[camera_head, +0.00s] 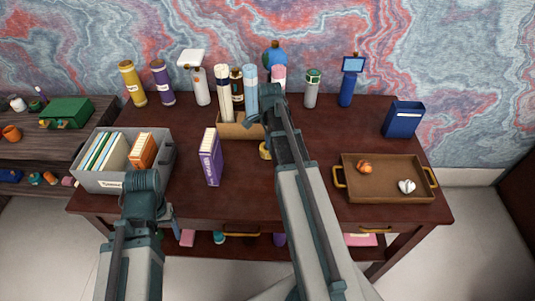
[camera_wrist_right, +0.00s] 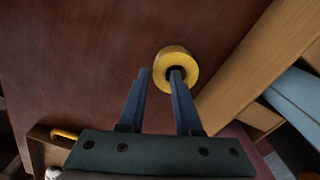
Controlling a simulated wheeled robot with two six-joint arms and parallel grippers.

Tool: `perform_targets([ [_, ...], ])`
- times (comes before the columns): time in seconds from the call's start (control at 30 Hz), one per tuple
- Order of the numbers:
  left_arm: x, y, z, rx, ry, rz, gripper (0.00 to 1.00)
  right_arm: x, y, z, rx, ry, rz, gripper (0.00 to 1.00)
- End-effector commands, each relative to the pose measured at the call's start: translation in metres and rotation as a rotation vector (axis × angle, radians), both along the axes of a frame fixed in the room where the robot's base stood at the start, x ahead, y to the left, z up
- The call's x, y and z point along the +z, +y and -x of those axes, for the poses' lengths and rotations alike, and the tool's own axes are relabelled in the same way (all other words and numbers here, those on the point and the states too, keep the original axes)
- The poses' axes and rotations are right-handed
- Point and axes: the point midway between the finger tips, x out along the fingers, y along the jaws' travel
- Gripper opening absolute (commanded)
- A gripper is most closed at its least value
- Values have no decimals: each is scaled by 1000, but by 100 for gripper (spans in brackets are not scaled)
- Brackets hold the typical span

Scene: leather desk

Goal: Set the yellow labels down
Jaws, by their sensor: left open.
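The yellow labels (camera_head: 265,151) are a small roll beside the front right of the open cardboard box. In the right wrist view the yellow roll (camera_wrist_right: 163,60) faces the camera with its dark hole showing. My right gripper (camera_wrist_right: 160,72) is at the roll, one fingertip over or in the hole and the other just outside its left rim. The fingers stand apart; I cannot tell whether they press on the roll's wall, or whether the roll rests on the desk. In the head view my right arm hides those fingers. My left gripper (camera_head: 172,222) is open at the desk's front left.
The cardboard box (camera_head: 235,130) holds rolls close by the yellow roll. A purple book (camera_head: 210,160) stands left, with a grey bin (camera_head: 105,180) beyond it. A brown tray (camera_head: 385,190) lies right. Bottles line the back. The desk (camera_head: 355,120) is clear right of the arm.

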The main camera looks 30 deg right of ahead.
Motion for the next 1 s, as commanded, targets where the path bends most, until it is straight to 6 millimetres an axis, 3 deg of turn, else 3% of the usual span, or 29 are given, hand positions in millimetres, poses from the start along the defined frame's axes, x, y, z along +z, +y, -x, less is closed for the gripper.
perform_targets([
  [0.03, -14, 0, 0, 0, 0, 0, 75, -14, 1, 0, 0, 0, 0, 33],
  [0.2, -32, 0, 0, 0, 0, 0, 75, -32, 1, 0, 0, 0, 0, 33],
  [0.5, -31, 0, 0, 0, 0, 0, 75, -31, 1, 0, 0, 0, 0, 33],
  [0.7, -31, 0, 0, 0, 0, 0, 75, -31, 1, 0, 0, 0, 0, 0],
  [1.0, -31, 0, 0, 0, 0, 0, 75, -31, 1, 0, 0, 0, 0, 0],
])
